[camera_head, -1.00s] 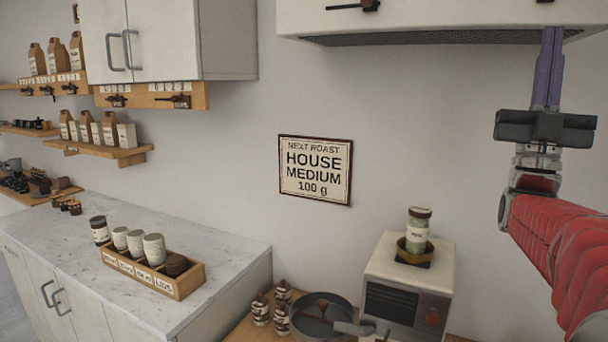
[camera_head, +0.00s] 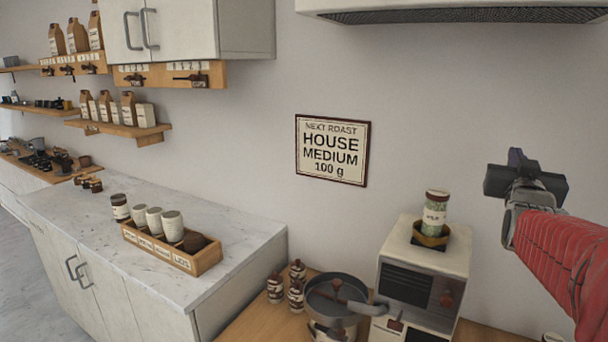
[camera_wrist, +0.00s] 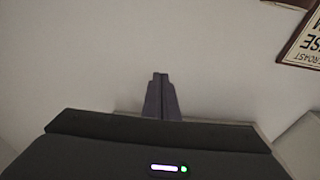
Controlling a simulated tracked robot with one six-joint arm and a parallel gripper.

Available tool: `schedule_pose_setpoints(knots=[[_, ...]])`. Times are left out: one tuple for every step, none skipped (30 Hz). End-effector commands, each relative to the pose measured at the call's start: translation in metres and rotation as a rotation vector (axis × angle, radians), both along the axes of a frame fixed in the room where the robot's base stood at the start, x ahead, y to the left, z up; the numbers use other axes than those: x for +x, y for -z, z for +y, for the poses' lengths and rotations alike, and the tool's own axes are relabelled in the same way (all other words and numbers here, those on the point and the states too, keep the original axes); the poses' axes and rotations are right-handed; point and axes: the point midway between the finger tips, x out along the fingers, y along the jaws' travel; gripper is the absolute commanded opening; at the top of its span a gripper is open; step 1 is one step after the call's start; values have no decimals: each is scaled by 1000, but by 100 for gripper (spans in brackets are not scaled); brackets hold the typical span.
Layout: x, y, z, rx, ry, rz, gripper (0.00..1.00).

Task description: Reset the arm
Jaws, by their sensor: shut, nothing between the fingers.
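My gripper (camera_head: 516,156) is at the right of the head view, at the end of my red-sleeved arm, raised in front of the bare wall. Its dark body hides most of the fingers there. In the wrist view my gripper (camera_wrist: 160,78) shows its two purple-grey fingers together, with nothing between them. They stand clear of the wall and touch nothing that I can see.
Below and left of my gripper, a jar (camera_head: 434,212) stands on a white machine (camera_head: 455,262). A pan (camera_head: 330,298) is beside it. A range hood (camera_head: 440,14) hangs above. The wall sign (camera_head: 332,150) is left. A wooden box (camera_head: 206,262) with containers sits on the counter.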

Motion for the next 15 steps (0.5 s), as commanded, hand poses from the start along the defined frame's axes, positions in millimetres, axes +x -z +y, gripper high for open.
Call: schedule_pose_setpoints(knots=[[-1,15,8,30,-10,51,0],[-1,25,12,49,-16,83,0],[-2,38,19,74,-23,127,0],[-3,49,24,93,-29,160,0],[-5,58,29,112,-36,192,0],[-8,71,37,136,-44,235,0],[-10,81,43,154,-50,269,0],[-13,90,49,172,-57,301,0],[-17,104,58,194,-67,345,0],[-21,113,65,211,-74,379,0],[-25,122,72,227,-80,411,0],[-31,135,82,248,-90,456,0],[-36,144,89,264,-97,490,0],[-42,153,97,279,-105,523,0],[-49,165,107,300,-115,567,0]])
